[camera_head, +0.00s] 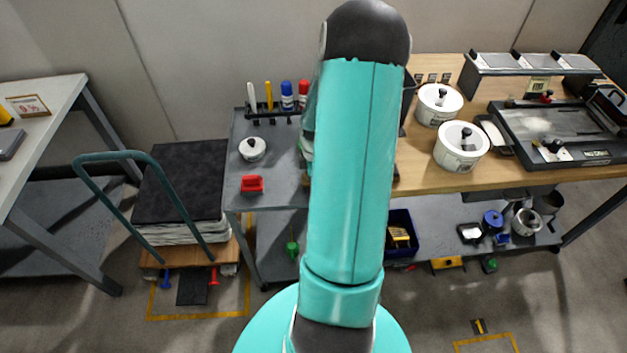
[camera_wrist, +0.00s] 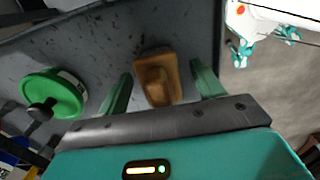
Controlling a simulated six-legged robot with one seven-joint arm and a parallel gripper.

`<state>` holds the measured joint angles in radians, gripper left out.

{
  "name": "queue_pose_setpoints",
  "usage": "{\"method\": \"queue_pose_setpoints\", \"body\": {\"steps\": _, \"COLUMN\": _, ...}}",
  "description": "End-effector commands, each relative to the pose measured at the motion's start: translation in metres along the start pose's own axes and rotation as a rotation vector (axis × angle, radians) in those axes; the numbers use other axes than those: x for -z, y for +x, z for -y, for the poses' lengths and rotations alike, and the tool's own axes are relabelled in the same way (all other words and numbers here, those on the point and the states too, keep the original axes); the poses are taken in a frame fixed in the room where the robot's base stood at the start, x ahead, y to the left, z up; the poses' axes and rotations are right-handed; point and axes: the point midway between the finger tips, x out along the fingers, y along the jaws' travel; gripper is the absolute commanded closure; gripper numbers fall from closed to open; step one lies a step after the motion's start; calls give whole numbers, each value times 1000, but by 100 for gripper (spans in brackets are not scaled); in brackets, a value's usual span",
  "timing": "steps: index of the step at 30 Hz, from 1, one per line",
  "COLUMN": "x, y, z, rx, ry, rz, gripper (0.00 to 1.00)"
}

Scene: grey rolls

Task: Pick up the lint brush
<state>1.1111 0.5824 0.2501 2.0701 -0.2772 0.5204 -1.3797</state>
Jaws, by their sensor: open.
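A brown wooden block-like piece with a raised middle, which looks like the lint brush (camera_wrist: 157,79), lies on the dark grey tabletop in the wrist view. My gripper (camera_wrist: 162,70) is open, with one green finger to either side of the brush. The fingers look apart from it; how high they are above the top I cannot tell. In the head view my teal arm hides both the gripper and the brush.
A green-lidded round container (camera_wrist: 55,94) stands left of the fingers. On the grey table (camera_head: 277,192) are a white pot (camera_head: 252,148), a red item (camera_head: 252,184) and a marker rack (camera_head: 272,114). The wooden bench (camera_head: 430,180) to the right holds white pots.

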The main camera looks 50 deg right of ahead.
Motion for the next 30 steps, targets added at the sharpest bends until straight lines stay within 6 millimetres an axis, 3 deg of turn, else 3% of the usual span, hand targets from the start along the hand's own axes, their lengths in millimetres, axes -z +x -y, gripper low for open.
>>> {"method": "queue_pose_setpoints", "body": {"steps": 6, "x": 0, "y": 1, "z": 0, "rx": -1, "ry": 0, "rz": 0, "gripper": 33}}
{"method": "queue_pose_setpoints", "body": {"steps": 14, "x": 0, "y": 1, "z": 0, "rx": 0, "ry": 0, "rz": 0, "gripper": 83}}
{"method": "queue_pose_setpoints", "body": {"steps": 23, "x": 0, "y": -1, "z": 0, "rx": -1, "ry": 0, "rz": 0, "gripper": 83}}
{"method": "queue_pose_setpoints", "body": {"steps": 30, "x": -1, "y": -21, "z": -1, "rx": -4, "ry": 1, "rz": 1, "gripper": 83}}
